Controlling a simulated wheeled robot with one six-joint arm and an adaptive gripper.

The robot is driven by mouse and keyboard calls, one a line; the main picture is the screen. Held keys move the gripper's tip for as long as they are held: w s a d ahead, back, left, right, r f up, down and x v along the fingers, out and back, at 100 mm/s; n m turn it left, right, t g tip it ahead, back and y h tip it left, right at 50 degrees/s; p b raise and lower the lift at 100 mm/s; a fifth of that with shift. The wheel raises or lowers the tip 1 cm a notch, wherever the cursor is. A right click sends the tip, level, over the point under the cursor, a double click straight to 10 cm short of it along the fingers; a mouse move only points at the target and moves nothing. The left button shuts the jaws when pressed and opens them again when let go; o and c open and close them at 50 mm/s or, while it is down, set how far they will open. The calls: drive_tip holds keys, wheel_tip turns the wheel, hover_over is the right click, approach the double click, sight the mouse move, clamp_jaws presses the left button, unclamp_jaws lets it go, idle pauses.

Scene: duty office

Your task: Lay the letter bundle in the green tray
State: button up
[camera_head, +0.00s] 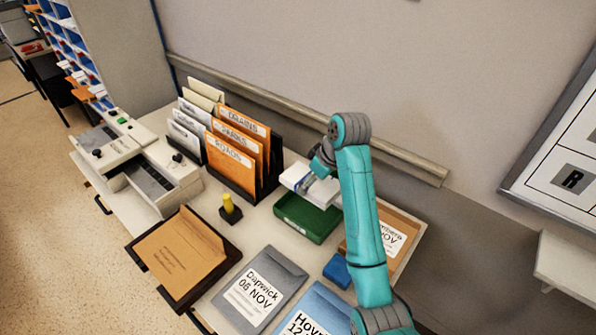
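The letter bundle (297,181) is a white stack with a blue-grey band, at the centre. It lies roughly level and overlaps the back part of the green tray (309,222) in the picture, apparently a little above it. My gripper (318,172) is at the bundle's right part and appears shut on it. The fingertips are small and partly hidden by my arm and the bundle. The front of the tray's floor shows bare, with a pale label on its front wall. The tray's back is hidden by the bundle.
A black rack (235,178) with orange folders stands left of the tray. A yellow-handled stamp (230,209), a brown folder tray (183,259), grey (262,289) and blue (312,309) envelopes and a blue block (338,271) lie in front. An orange envelope (400,237) lies right, partly behind my arm.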

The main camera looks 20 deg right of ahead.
sight(324, 188)
drive_tip(key=shift+w+a+f, duration=0.1)
drive_tip(key=shift+f, duration=4.55)
drive_tip(key=o, duration=1)
drive_tip(key=shift+c, duration=0.2)
drive_tip(key=shift+v, duration=3.75)
